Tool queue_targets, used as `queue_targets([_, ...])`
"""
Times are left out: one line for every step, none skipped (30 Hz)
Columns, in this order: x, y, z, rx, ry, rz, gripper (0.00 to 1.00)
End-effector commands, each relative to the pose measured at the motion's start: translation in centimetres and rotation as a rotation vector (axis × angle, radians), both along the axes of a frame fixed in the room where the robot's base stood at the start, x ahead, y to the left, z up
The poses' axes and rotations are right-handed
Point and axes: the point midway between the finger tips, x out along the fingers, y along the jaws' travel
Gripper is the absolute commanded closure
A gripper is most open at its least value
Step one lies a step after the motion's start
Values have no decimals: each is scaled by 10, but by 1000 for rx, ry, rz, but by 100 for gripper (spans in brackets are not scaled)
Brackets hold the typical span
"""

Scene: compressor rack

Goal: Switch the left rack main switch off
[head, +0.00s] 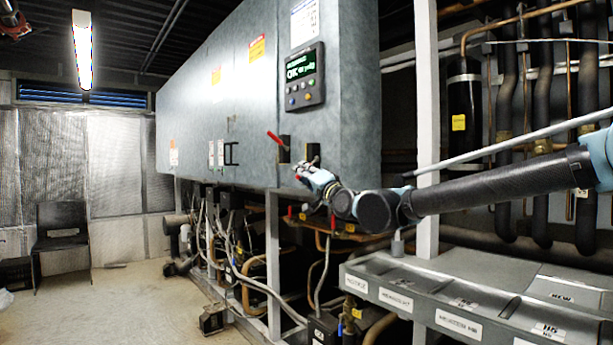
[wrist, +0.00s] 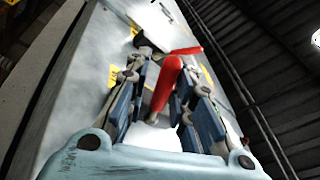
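Two rotary switches sit low on the grey cabinet, below its display. The left switch (head: 285,148) has a black base and a red lever (head: 274,137) slanting up to the left. The right switch (head: 313,152) is partly covered by my gripper (head: 303,170), and its lever is hidden in the head view. In the wrist view, a red handle (wrist: 166,84) stands between the fingers of my gripper (wrist: 160,90). The fingers are apart, with a gap on the handle's left side; contact on its right is unclear. A second red lever (wrist: 187,50) lies beyond it.
The grey cabinet (head: 215,115) carries a control display (head: 305,77) above the switches. A pale upright post (head: 427,120) stands right of the cabinet, near my arm. Pipes and hoses fill the space below. A labelled metal ledge (head: 450,300) is at lower right.

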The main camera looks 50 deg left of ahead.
Motion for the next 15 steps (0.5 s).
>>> queue_targets([-1,0,0,1,0,1,78])
queue_targets([-1,0,0,1,0,1,78])
queue_targets([-1,0,1,0,0,1,78])
queue_targets([-1,0,1,0,0,1,78])
queue_targets([-1,0,1,0,0,1,78])
queue_targets([-2,0,1,1,-1,2,78])
queue_targets([-2,-1,0,1,-1,2,78])
queue_targets([-2,-3,0,1,-1,2,78])
queue_targets([-2,-5,-1,1,-1,2,78])
queue_targets([-3,-8,-2,1,-1,2,78])
queue_targets([-3,-11,-3,1,-1,2,78])
queue_targets([-4,-16,-4,1,-1,2,78])
queue_targets([-5,-20,-6,1,-1,2,78])
queue_targets([-6,-25,-7,1,-1,2,78])
queue_targets([-7,-31,-10,1,-1,2,78])
